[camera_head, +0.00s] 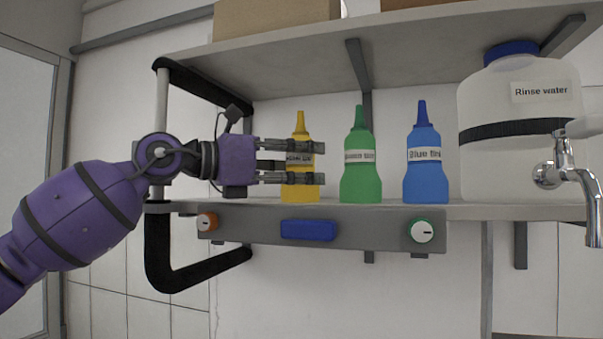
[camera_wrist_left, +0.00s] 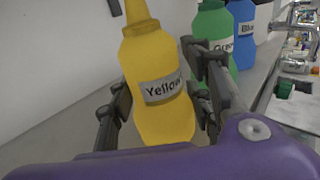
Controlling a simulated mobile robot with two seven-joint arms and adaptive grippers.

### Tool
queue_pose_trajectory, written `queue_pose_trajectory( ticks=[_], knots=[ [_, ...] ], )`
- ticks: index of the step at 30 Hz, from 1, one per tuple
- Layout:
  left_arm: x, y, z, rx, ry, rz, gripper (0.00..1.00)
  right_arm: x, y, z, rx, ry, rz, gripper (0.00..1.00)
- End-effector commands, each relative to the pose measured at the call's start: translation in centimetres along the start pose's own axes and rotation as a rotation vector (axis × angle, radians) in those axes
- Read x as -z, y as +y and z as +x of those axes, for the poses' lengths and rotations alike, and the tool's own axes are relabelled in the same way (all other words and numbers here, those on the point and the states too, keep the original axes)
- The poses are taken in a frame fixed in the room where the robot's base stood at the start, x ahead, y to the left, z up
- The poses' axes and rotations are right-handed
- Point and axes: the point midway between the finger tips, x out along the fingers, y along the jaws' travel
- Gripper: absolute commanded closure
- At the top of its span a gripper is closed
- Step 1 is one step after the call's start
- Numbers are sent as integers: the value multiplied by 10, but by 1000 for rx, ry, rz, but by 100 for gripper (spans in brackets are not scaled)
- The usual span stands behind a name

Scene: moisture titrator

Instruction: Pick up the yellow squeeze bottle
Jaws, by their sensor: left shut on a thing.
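The yellow squeeze bottle (camera_head: 300,192) stands upright on the shelf, at the left of a row of bottles. My left gripper (camera_head: 291,161) reaches in from the left and is shut on its body at label height. In the left wrist view the yellow bottle (camera_wrist_left: 158,85) sits between the two dark fingers (camera_wrist_left: 165,95), its "Yellow" label facing the camera. The fingers cover part of the bottle in the head view. In that view its base appears at shelf level; I cannot tell if it has any lift. My right gripper is not in view.
A green bottle (camera_head: 361,165) and a blue bottle (camera_head: 425,165) stand to the right of the yellow one. A large rinse water jug (camera_head: 515,170) with a tap is at the far right. An upper shelf (camera_head: 400,50) hangs above; a panel with knobs (camera_head: 365,232) fronts the lower shelf.

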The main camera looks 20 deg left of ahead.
Motion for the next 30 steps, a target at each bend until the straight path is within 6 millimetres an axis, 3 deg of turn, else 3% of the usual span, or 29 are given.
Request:
queue_pose_trajectory(
  ticks=[5,10,18,30],
  knots=[
    [-12,0,0,0,-5,3,69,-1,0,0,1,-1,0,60],
    [-39,-4,-1,2,-7,5,69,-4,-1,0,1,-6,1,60],
    [-99,-57,-19,2,-6,8,69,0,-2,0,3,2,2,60],
    [-125,-121,-39,1,-3,4,69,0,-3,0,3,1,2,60]
  ],
)
